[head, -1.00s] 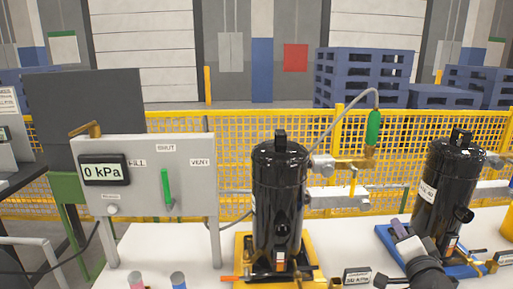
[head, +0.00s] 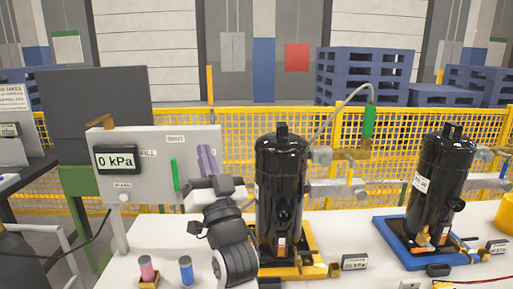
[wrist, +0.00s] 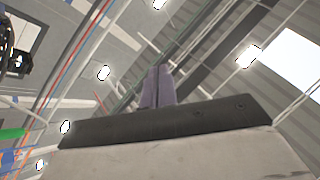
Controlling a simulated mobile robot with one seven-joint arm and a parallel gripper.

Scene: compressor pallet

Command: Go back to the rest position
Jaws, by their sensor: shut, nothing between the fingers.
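My gripper (head: 207,160) is in the head view, left of the middle, with its purple fingers pointing up. The fingers are together and hold nothing. My dark grey arm rises from the bottom edge and hides part of the panel and of the table. In the wrist view the purple fingers (wrist: 157,88) also point up and lie side by side, with the ceiling beyond them.
A black compressor (head: 282,190) on a yellow base stands just right of my arm. Another black compressor (head: 440,185) stands on a blue base. A grey panel (head: 140,190) reads 0 kPa, behind my gripper. Pink (head: 147,268) and blue (head: 186,268) cylinders stand at the front left.

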